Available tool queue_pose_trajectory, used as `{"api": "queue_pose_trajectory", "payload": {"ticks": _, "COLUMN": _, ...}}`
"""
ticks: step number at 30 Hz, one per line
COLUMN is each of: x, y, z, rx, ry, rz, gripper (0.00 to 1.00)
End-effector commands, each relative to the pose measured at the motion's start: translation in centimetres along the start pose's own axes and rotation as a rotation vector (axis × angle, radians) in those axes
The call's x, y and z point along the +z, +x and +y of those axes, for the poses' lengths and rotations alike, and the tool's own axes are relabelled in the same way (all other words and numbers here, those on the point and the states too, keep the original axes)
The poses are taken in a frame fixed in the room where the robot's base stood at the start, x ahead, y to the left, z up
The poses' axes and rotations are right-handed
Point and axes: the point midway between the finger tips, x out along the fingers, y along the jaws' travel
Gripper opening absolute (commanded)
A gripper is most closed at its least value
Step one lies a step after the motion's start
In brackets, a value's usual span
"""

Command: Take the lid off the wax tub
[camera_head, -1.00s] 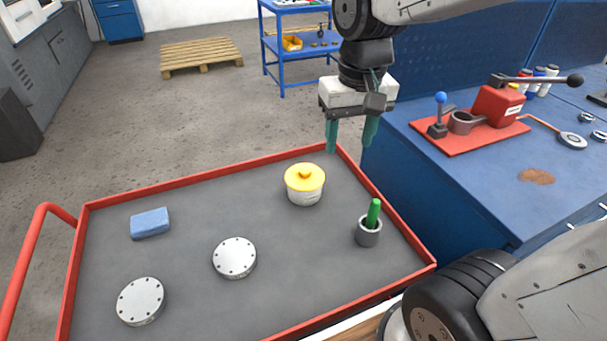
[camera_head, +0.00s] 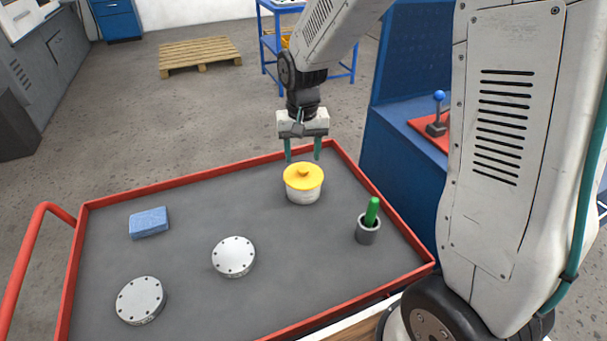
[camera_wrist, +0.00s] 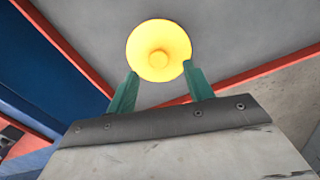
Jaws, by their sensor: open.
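The wax tub (camera_head: 302,195) is a pale round pot standing upright on the grey tray of the cart. Its yellow lid (camera_head: 303,178) with a small centre knob sits on top of it. My gripper (camera_head: 302,157) is open and empty, just above and slightly behind the lid in the head view. In the wrist view the lid (camera_wrist: 158,50) lies just beyond the fingertips of my gripper (camera_wrist: 160,80), with the knob roughly midway between them. The fingers look apart from the lid, though the exact gap is hard to tell.
The red-rimmed cart tray (camera_head: 200,290) also holds a blue sponge (camera_head: 149,222), two round metal discs (camera_head: 233,256) (camera_head: 141,300), and a grey cup with a green handle (camera_head: 369,224) right of the tub. A blue bench (camera_head: 405,175) stands at the right.

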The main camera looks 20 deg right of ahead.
Motion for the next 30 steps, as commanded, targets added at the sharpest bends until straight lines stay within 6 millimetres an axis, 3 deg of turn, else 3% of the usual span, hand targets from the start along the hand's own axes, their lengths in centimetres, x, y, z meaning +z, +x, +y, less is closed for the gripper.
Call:
{"api": "queue_pose_trajectory", "payload": {"ticks": 9, "x": 0.1, "y": 4.3, "z": 0.3, "rx": 0.001, "ry": 0.0, "rz": -0.003, "gripper": 0.52}}
{"api": "queue_pose_trajectory", "payload": {"ticks": 17, "x": 0.0, "y": 4.6, "z": 0.2, "rx": 0.0, "ry": 0.0, "rz": 0.0, "gripper": 0.52}}
{"api": "queue_pose_trajectory", "payload": {"ticks": 22, "x": 0.0, "y": 4.6, "z": 0.2, "rx": 0.0, "ry": 0.0, "rz": 0.0, "gripper": 0.07}}
{"api": "queue_pose_trajectory", "payload": {"ticks": 30, "x": 0.0, "y": 4.5, "z": 0.2, "rx": 0.0, "ry": 0.0, "rz": 0.0, "gripper": 0.04}}
